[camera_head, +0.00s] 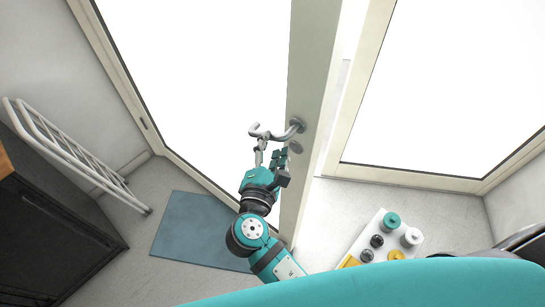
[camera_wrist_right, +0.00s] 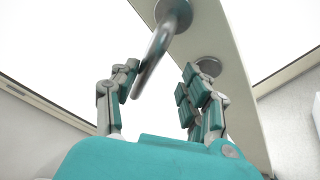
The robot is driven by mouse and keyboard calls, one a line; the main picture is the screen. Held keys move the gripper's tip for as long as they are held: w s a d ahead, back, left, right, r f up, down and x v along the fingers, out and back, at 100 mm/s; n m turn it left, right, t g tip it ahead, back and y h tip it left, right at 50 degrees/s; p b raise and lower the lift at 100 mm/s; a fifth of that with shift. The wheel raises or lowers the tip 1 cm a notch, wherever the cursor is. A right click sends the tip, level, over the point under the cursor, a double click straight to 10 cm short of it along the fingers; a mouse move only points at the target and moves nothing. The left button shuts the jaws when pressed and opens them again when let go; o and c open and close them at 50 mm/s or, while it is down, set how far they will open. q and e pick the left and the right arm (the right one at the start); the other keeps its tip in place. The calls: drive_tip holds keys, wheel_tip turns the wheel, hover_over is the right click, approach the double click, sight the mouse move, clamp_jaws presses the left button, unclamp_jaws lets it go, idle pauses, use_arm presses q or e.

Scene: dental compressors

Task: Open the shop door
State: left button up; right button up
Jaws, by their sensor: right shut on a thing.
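The shop door (camera_head: 311,70) is a pale-framed door with a bright glass pane. It stands ajar, with a gap to the right of its edge. Its curved metal lever handle (camera_head: 275,132) sticks out to the left from the door's stile. In the right wrist view the handle (camera_wrist_right: 158,52) runs down between the two fingers of the gripper (camera_wrist_right: 160,76), close to the left finger. A round lock plate (camera_wrist_right: 208,66) sits beside the right finger. My left gripper is out of view.
A blue-grey mat (camera_head: 195,232) lies on the floor left of the door. A white rack (camera_head: 75,155) and a dark cabinet (camera_head: 50,240) stand at the left. A white board with round items (camera_head: 392,220) is at the lower right. A fixed glazed panel (camera_head: 450,90) is right of the gap.

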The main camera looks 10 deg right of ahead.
drive_tip(key=s+a+r+p, duration=0.1)
drive_tip(key=s+a, duration=0.1)
drive_tip(key=s, duration=0.7)
drive_tip(key=s+a+r+p, duration=0.1)
drive_tip(key=s+a+p, duration=0.1)
drive_tip(key=s, duration=0.8)
drive_tip(key=shift+s+a, duration=0.15)
drive_tip(key=shift+s, duration=0.1)
idle(0.9)
drive_tip(key=shift+p, duration=0.55)
drive_tip(key=shift+c, duration=0.4)
